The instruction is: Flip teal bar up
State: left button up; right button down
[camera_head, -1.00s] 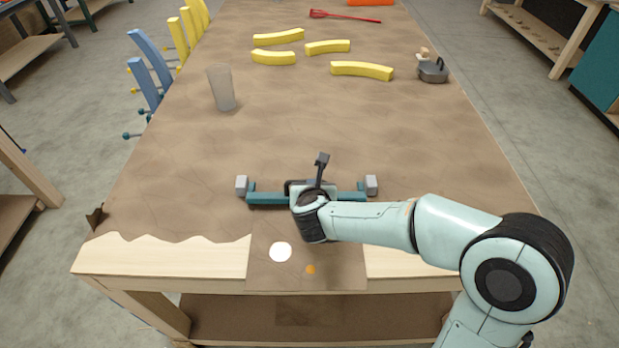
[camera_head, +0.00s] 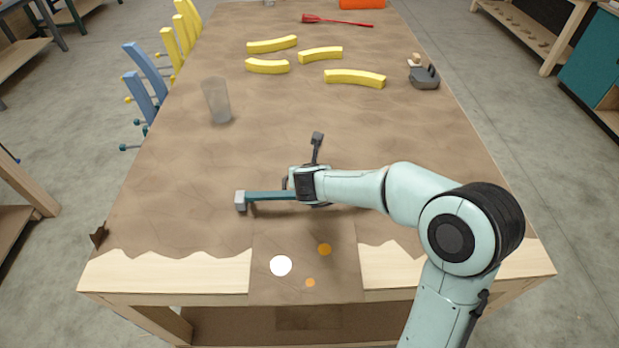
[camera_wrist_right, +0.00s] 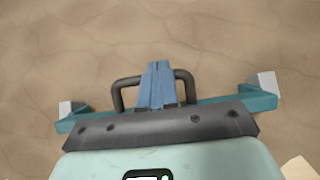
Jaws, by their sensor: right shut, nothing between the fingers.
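The teal bar (camera_head: 270,196) spans sideways near the front of the table, with a grey end block (camera_head: 240,201) at its left end. My right arm hides its right part in the head view. The right wrist view shows both ends of the teal bar (camera_wrist_right: 262,99), each with a grey block. My right gripper (camera_wrist_right: 158,82) has its blue fingers together, with nothing between them. They lie across the bar's middle in that view; I cannot tell whether they touch it. A dark loop (camera_wrist_right: 121,90) shows around them. My left gripper is not in view.
A translucent cup (camera_head: 216,101) stands at left. Several yellow curved pieces (camera_head: 354,78), a grey tool (camera_head: 424,74) and a red tool (camera_head: 337,21) lie farther back. White (camera_head: 281,266) and orange (camera_head: 324,249) discs mark the front. The middle table is clear.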

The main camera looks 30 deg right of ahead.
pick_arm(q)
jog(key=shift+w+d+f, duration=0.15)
pick_arm(e)
jog(key=shift+w+d+f, duration=0.15)
jog(key=shift+w+d, duration=0.15)
jog(key=shift+w, duration=0.2)
jog(key=shift+w+d+f, duration=0.1)
jog(key=shift+w+d, duration=0.15)
jog(key=shift+w, duration=0.2)
jog(key=shift+s, duration=0.15)
dwell(0.6)
